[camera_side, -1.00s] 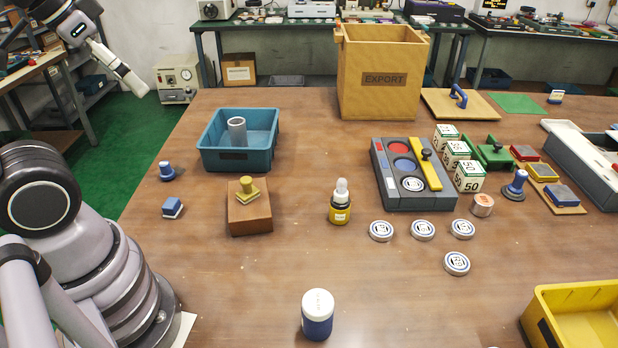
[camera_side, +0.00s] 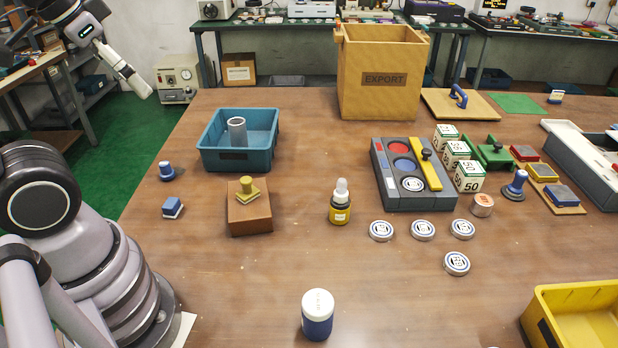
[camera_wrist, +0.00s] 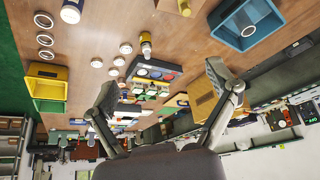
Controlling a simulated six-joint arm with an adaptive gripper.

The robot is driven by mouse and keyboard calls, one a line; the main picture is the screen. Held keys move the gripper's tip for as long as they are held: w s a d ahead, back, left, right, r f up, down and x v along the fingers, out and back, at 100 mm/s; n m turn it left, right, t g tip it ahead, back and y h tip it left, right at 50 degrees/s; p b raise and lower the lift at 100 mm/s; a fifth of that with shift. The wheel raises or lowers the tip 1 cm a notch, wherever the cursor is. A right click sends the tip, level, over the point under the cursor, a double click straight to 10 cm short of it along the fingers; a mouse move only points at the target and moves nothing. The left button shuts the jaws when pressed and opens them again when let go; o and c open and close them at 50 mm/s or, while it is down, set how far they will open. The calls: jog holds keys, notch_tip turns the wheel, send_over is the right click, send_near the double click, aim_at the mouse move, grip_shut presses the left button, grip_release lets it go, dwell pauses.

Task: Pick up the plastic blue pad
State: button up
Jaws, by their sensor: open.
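A blue pad (camera_side: 562,195) lies flat on a wooden board at the right of the table, in front of a yellow pad (camera_side: 542,172) and a red pad (camera_side: 524,153). I cannot pick out the blue pad for sure in the wrist view. My gripper (camera_side: 140,86) is raised at the upper left, beyond the table's left edge and far from the pad. In the wrist view my gripper (camera_wrist: 160,76) has its two fingers spread wide with nothing between them.
A blue stamp (camera_side: 516,185) stands left of the pad. A grey tray (camera_side: 590,165) is to its right and a yellow bin (camera_side: 575,315) in front. White numbered blocks (camera_side: 470,177), a green stand (camera_side: 492,152) and a grey holder (camera_side: 420,200) lie leftward.

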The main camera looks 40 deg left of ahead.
jog(key=w+a+f+m+g+y, duration=0.3)
jog(key=w+f+g+y, duration=0.15)
jog(key=f, duration=0.45)
jog(key=w+a+f+m+g+y, duration=0.3)
jog(key=w+f+g, duration=0.2)
jog(key=f, duration=0.3)
jog(key=m+y, duration=0.5)
jog(key=m, duration=0.4)
send_near(175, 207)
jog(key=shift+s+d+r+t, duration=0.15)
jog(key=shift+d+r+t, duration=0.15)
jog(key=shift+d, duration=0.2)
jog(key=shift+s+d+r+t, duration=0.2)
jog(key=shift+d+r, duration=0.1)
jog(key=shift+d, duration=0.2)
jog(key=shift+s+a+f+y, duration=0.1)
jog(key=shift+a+f+y, duration=0.1)
jog(key=shift+f+y, duration=0.05)
jog(key=x, duration=0.7)
jog(key=shift+a+f, duration=0.1)
jog(key=shift+w+x, duration=0.15)
jog(key=shift+x, duration=1.4)
jog(key=shift+w+x, duration=0.15)
jog(key=shift+x, duration=1.4)
jog(key=shift+f, duration=0.15)
jog(key=shift+c, duration=0.4)
